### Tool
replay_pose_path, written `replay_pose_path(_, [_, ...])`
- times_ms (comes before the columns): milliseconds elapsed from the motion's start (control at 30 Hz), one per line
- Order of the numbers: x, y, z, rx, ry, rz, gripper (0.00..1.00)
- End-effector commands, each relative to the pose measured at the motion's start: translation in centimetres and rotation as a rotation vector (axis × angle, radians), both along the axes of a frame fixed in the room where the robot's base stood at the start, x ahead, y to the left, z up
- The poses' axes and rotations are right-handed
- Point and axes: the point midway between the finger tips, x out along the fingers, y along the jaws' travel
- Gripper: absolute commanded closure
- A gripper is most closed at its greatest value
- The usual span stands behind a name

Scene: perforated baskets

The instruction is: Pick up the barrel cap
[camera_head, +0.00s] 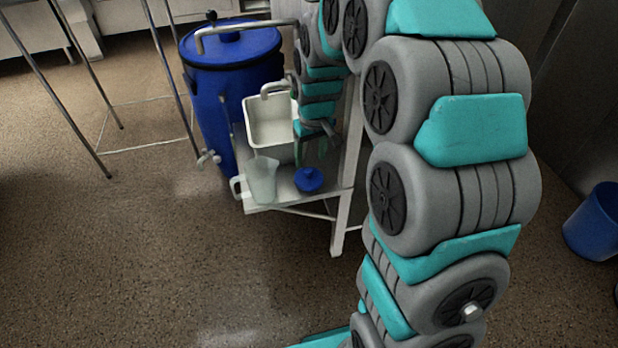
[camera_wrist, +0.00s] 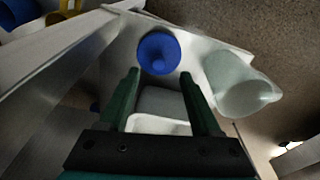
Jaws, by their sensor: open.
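A round blue cap (camera_head: 309,180) with a small knob lies on a low metal stand (camera_head: 331,187). In the wrist view the cap (camera_wrist: 158,53) shows just beyond and between my two fingertips. My gripper (camera_wrist: 159,75) is open, with dark green fingers apart and nothing between them. In the head view my arm comes down from above and partly hides the gripper, above and near the cap. A large blue barrel (camera_head: 232,95) stands behind, with a blue lid on it.
A translucent jug (camera_head: 262,181) stands left of the cap; in the wrist view the jug (camera_wrist: 238,83) is at right. A white basin (camera_head: 270,122) sits behind them. A blue bin (camera_head: 597,222) stands far right. The floor in front is clear.

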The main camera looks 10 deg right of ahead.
Motion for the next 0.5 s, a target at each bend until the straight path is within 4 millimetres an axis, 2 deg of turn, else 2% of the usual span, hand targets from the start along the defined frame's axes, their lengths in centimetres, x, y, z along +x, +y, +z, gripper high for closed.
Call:
replay_pose_path(167, [0.2,0.0,-1.1,0.000,0.004,-0.001,0.35])
replay_pose_path(500, [1.0,0.0,-5.2,0.000,0.004,-0.001,0.35])
